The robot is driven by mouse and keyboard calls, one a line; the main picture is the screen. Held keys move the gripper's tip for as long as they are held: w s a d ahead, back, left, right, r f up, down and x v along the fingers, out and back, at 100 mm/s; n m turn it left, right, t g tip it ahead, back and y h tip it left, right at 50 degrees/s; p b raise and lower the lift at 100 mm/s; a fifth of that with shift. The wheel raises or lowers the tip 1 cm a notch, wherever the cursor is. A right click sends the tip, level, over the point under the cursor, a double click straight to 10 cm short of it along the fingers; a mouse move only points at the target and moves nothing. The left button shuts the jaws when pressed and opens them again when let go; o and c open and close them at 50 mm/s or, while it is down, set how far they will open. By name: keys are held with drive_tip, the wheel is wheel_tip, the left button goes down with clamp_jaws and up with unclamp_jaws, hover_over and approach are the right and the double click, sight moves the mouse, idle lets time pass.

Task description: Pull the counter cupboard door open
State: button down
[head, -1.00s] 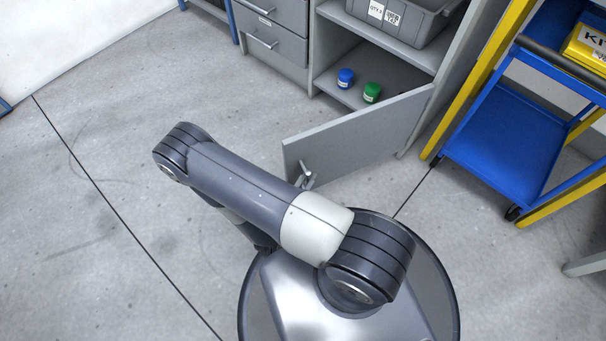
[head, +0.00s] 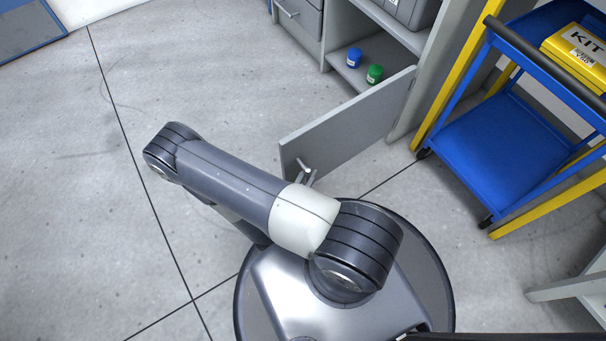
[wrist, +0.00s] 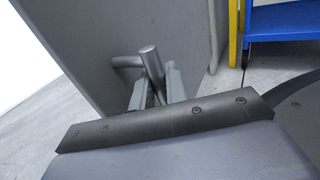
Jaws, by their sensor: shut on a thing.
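The grey counter cupboard door (head: 345,125) stands swung well out from the cupboard, hinged at its right side in the head view. Its bar handle (head: 304,166) is near the free edge. In the wrist view the door (wrist: 75,45) fills the upper left, and the handle (wrist: 150,62) sits between the fingers. My gripper (wrist: 154,88) is shut on the handle. In the head view my arm hides most of the gripper.
Inside the open cupboard stand a blue jar (head: 354,58) and a green jar (head: 375,74), with a grey bin (head: 405,10) above. A blue and yellow trolley (head: 515,130) stands right of the door. Floor at the left (head: 75,200) is clear.

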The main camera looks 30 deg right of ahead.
drive_tip(key=shift+s+d, duration=0.15)
drive_tip(key=shift+s, duration=0.15)
drive_tip(key=c, duration=1.5)
unclamp_jaws()
drive_tip(key=shift+w, duration=0.1)
